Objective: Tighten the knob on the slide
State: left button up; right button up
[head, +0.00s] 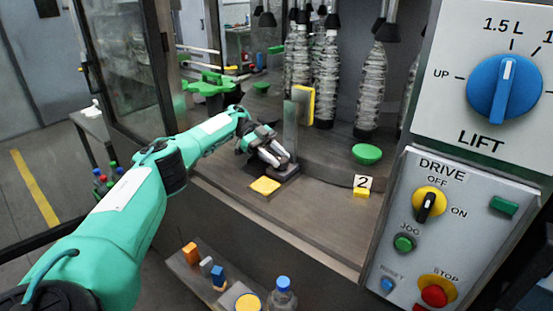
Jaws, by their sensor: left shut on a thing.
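The slide is a grey upright post (290,127) on a dark base, with a yellow pad (305,104) at its upper right. It stands on the machine's deck in the head view. My left gripper (277,157) reaches in from the left and is shut at the lower left side of the post, low over the deck. The knob is hidden between and behind its fingers, so its shape and how far it is turned do not show. My right gripper is not in view.
A yellow plate (265,186) lies in front of the gripper. A green dome (367,154) and a yellow number 2 marker (361,187) are to the right. Bottles (325,80) hang behind the slide. A control panel (448,230) bounds the right side.

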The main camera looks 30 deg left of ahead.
pick_arm(q)
jog(key=o, duration=0.9)
jog(key=shift+o, duration=0.4)
jog(key=shift+s+r, duration=0.1)
jog(key=shift+s, duration=0.05)
